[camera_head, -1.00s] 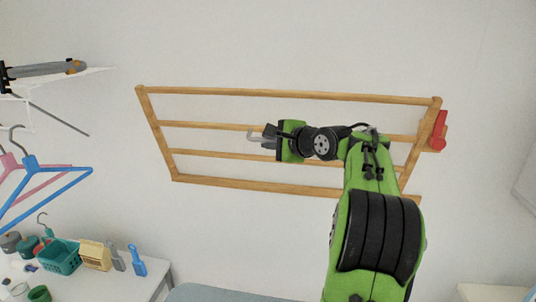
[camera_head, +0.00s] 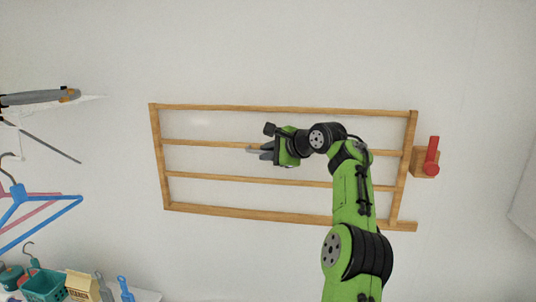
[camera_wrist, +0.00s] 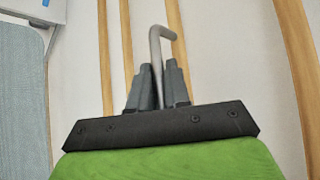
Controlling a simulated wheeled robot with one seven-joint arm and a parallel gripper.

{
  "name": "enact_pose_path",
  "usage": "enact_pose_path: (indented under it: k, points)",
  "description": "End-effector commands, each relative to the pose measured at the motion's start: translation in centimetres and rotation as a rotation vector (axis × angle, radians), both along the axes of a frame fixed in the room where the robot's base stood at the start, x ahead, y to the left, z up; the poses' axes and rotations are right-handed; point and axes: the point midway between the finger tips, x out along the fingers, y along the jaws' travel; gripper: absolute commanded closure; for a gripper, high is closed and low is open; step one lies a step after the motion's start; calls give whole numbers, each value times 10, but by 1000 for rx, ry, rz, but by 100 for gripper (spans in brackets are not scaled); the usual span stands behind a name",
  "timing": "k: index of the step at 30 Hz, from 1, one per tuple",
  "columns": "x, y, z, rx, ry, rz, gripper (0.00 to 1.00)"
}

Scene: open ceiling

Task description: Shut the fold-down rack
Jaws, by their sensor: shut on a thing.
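The fold-down rack is a wooden frame with several long rails (camera_head: 205,143). In the head view it stands nearly flat along the pale wall, its top and bottom rails close to the same length. Any gap to the wall cannot be judged. My gripper (camera_head: 266,151) is in front of the rack's middle rails, left of centre. In the wrist view my gripper (camera_wrist: 158,88) is shut on a grey bent bar (camera_wrist: 157,48). The bar's hooked end overlaps a wooden rail (camera_wrist: 176,18); whether it is fixed there is unclear. My arm hides part of the rack's right half.
A wooden block with a red lever (camera_head: 432,155) is on the wall right of the rack. Blue hanger (camera_head: 45,205) and pink hanger hang at the left. A teal basket (camera_head: 48,284) and a carton (camera_head: 82,286) stand at lower left.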

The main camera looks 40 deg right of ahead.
Motion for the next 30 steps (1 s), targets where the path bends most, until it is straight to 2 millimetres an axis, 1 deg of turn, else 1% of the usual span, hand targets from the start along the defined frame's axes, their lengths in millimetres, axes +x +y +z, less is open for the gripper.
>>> enact_pose_path:
  k: [9,10,13,14,21,23,26,29,30]
  points:
    - [0,-1,3,-3,-9,-4,100]
    - [0,-1,3,-3,-10,-4,82]
    - [0,-1,3,-3,-9,-4,66]
    - [0,-1,3,-3,-9,-4,64]
    - [0,-1,3,-3,-10,-4,64]
    - [-3,-1,5,-3,-11,-6,64]
    - [-18,-1,11,-5,-12,-8,64]
    - [-42,0,20,-4,-9,-9,64]
    - [-53,1,24,-5,-8,-9,64]
